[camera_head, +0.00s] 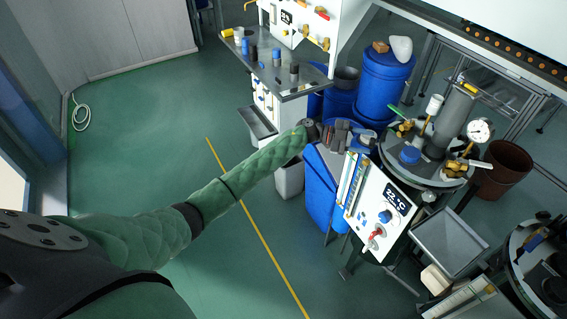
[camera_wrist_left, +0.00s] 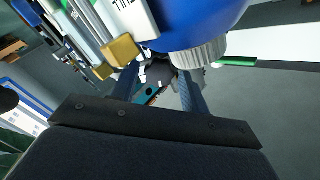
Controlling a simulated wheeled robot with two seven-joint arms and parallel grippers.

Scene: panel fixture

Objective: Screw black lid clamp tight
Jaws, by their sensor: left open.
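The steel vessel lid (camera_head: 395,165) is round, with a blue cap, brass valves and a gauge on top. A small dark-and-silver fitting (camera_head: 428,197) sits at its near rim; I cannot tell whether it is the black lid clamp. My left gripper (camera_head: 360,138) reaches in from the left to the vessel's left side, close to the lid rim. In the left wrist view the left gripper (camera_wrist_left: 158,82) has its two fingers apart. A dark part (camera_wrist_left: 160,72) shows between and beyond them; contact cannot be told. My right gripper is not in view.
A white control panel (camera_head: 378,215) reading 22 °C stands below the lid. Blue barrels (camera_head: 383,85) are behind the gripper, and a grey workbench (camera_head: 285,80) is at the back. A grey tray (camera_head: 450,240) is at right. The floor at left is open.

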